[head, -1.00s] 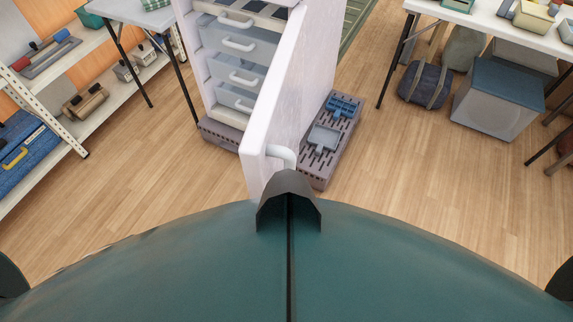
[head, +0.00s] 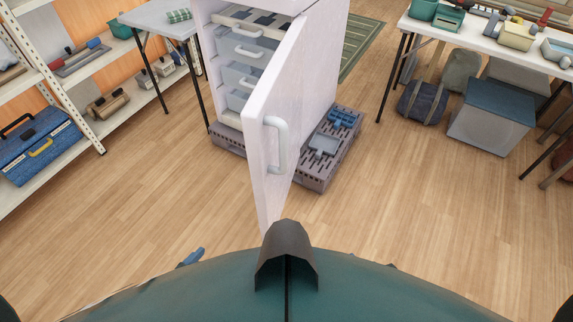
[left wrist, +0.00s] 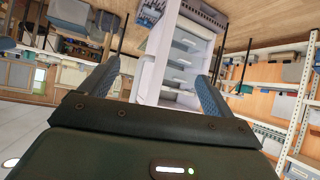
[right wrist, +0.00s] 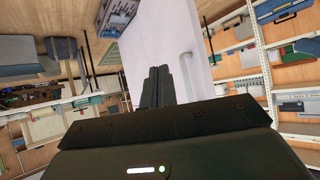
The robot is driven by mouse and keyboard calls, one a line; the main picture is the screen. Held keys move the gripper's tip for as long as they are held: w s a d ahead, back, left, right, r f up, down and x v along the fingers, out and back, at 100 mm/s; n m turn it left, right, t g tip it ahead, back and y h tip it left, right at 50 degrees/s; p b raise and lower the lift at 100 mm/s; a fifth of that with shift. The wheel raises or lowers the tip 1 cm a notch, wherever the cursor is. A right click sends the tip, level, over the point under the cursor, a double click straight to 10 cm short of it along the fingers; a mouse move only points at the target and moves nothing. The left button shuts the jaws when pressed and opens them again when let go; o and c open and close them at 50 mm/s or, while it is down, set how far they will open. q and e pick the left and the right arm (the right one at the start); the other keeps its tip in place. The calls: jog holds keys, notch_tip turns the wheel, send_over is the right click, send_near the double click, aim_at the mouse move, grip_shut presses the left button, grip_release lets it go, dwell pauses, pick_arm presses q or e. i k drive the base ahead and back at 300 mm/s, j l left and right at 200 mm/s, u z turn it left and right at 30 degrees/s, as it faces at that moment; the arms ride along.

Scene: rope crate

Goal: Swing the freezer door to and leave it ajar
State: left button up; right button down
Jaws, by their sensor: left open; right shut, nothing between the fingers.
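The white freezer (head: 319,75) stands upright ahead in the head view, its drawers (head: 240,72) showing. Its door (head: 262,165) stands wide open toward me, with a pale vertical handle (head: 278,145) on its outer face. My left gripper (left wrist: 158,74) is open and empty; the freezer's open inside (left wrist: 185,65) and door (left wrist: 158,55) appear beyond its fingers. My right gripper (right wrist: 158,72) is shut and empty, pointing at the door (right wrist: 155,40), with the handle (right wrist: 187,75) right of its fingers. I cannot tell the gap to the door.
The freezer rests on a purple-grey slotted base (head: 315,178) that juts out right of the door. A folding table (head: 155,18) stands left, shelves with a blue toolbox (head: 38,145) farther left. A white table (head: 475,30) and blue-lidded box (head: 492,100) stand right.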

aim_at(271, 118)
jog(key=l+z, duration=0.25)
jog(key=l, duration=1.1)
